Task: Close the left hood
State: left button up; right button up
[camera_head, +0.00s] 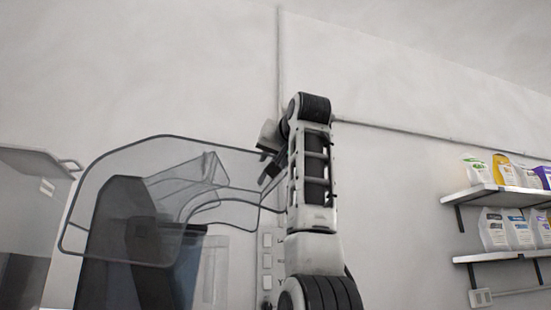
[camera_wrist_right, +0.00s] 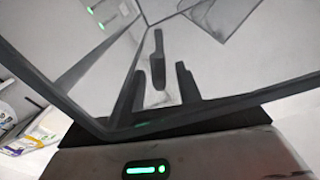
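A clear hood (camera_head: 105,215) with a dark rim stands raised at the left of centre in the head view. Its clear panel and dark rim also fill much of the right wrist view (camera_wrist_right: 85,125). My right gripper (camera_head: 267,164) is beside the hood's upper right edge, at the end of an arm rising from below. Its two dark fingertips look apart, and I see nothing held between them. Whether they touch the rim cannot be told. My left gripper is not in view.
A dark machine body (camera_head: 112,225) shows through and below the hood. A grey box-like unit (camera_head: 30,175) stands at the far left. A dark panel with a green light (camera_wrist_right: 147,169) is low in the wrist view.

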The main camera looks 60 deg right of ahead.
jog(key=b+v, duration=0.3)
jog(key=v, duration=1.3)
jog(key=shift+b, duration=0.3)
